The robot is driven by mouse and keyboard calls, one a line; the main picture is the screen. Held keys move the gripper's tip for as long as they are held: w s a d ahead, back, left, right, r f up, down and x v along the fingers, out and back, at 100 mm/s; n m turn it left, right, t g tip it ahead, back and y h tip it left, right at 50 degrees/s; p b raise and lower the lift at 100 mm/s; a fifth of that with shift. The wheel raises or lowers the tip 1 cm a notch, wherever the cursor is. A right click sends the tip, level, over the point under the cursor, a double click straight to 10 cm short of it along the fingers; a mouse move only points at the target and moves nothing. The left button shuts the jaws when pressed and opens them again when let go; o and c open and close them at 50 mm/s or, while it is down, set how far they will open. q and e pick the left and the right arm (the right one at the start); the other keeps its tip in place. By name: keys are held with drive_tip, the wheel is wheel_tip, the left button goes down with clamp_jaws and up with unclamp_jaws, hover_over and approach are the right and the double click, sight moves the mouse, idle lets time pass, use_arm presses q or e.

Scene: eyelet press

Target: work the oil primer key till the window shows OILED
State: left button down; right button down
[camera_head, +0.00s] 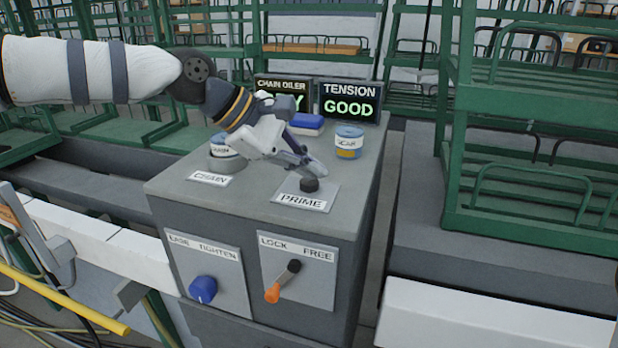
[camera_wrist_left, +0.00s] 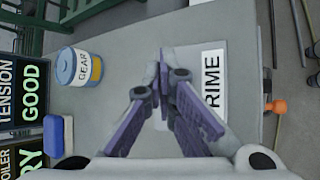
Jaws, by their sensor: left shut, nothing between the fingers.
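The oil primer key is a black knob (camera_head: 309,185) behind the PRIME label (camera_head: 301,201) on top of the grey cabinet (camera_head: 352,205). My left gripper (camera_head: 304,170) is shut and empty, its fingertips right at or just above the key; I cannot tell whether they touch it. In the left wrist view the fingers (camera_wrist_left: 166,75) hide the key, beside the PRIME label (camera_wrist_left: 213,85). The CHAIN OILER window (camera_head: 284,88) is partly covered by my gripper; its green text ends in "RY" in the left wrist view (camera_wrist_left: 32,166). My right gripper is not in view.
The TENSION window (camera_head: 349,101) reads GOOD. A GEAR can (camera_head: 348,141), a blue block (camera_head: 306,122) and another can (camera_head: 222,152) near the CHAIN label stand on the top. A blue knob (camera_head: 203,289) and an orange-tipped lever (camera_head: 273,292) are on the front.

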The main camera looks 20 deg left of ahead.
sight(309, 183)
use_arm(q)
drive_tip(key=shift+f, duration=0.2)
idle(0.4)
drive_tip(key=shift+r, duration=1)
drive_tip(key=shift+r, duration=2.5)
